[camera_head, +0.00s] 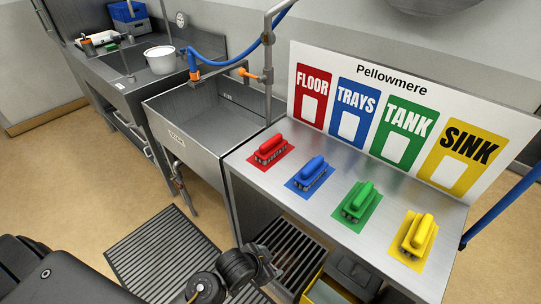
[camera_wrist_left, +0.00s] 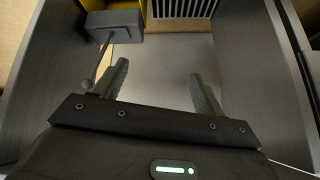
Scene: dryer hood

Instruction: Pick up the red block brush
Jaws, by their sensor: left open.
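The red block brush (camera_head: 269,149) lies on a red mat at the left end of the steel table (camera_head: 330,215), bristles down and handle up. My left gripper (camera_head: 254,268) is low in front of the table, below and apart from the red brush. In the left wrist view, its two fingers (camera_wrist_left: 159,85) are spread with nothing between them. The red brush does not show in that view. My right gripper is not in view.
Blue (camera_head: 311,172), green (camera_head: 359,202) and yellow (camera_head: 417,234) brushes stand right of the red one. A labelled board (camera_head: 405,110) rises behind them. A deep sink (camera_head: 210,115) adjoins the table's left end. A yellow-edged bin (camera_head: 322,288) is below the table.

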